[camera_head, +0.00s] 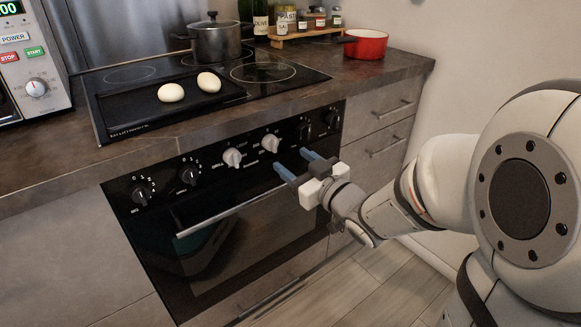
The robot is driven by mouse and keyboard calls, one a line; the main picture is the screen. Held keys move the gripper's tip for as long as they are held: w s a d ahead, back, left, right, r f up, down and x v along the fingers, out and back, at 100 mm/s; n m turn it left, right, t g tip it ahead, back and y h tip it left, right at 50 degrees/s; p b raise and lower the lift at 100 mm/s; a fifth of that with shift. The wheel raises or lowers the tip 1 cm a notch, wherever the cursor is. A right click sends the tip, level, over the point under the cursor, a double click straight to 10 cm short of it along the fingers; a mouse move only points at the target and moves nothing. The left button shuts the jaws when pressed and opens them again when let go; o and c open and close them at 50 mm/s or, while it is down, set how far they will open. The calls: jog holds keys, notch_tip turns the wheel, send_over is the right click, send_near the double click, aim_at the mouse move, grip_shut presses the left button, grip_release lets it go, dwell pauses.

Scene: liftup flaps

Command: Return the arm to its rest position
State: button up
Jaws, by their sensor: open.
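My gripper (294,163) has two blue fingers that stand apart with nothing between them. It is in front of the upper part of the oven (200,235), near the right end of the metal oven handle (232,213) and just below the control knobs. I cannot tell whether the fingers touch the oven front. The oven door looks shut.
A black tray (115,119) with two pale egg-shaped items (171,93) lies on the cooktop. A grey pot (217,45) and a red pan (366,44) stand behind. A microwave (35,75) is at left. Drawers (380,109) are right of the oven. Open floor (375,285) shows below.

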jog(key=shift+s+d, duration=0.15)
jog(key=shift+s, duration=0.05)
dwell(0.3)
jog(key=s+d+r+m+g+h+p, duration=0.35)
jog(key=d+r+m+h+p, duration=0.25)
jog(key=d+r+h+p, duration=0.95)
jog(key=s+a+r+m+g+y+p, duration=0.1)
jog(key=s+r+g+p, duration=0.3)
jog(key=s+p, duration=0.4)
jog(key=s+a+r+m+g+y+p, duration=0.1)
jog(key=s+a+r+g+y+p, duration=0.2)
jog(key=s+p, duration=0.5)
notch_tip(320, 180, up, 3)
jog(key=shift+a+f+g+y+p, duration=0.2)
jog(key=shift+a+g+y+p, duration=0.2)
jog(key=shift+g+y+p, duration=0.45)
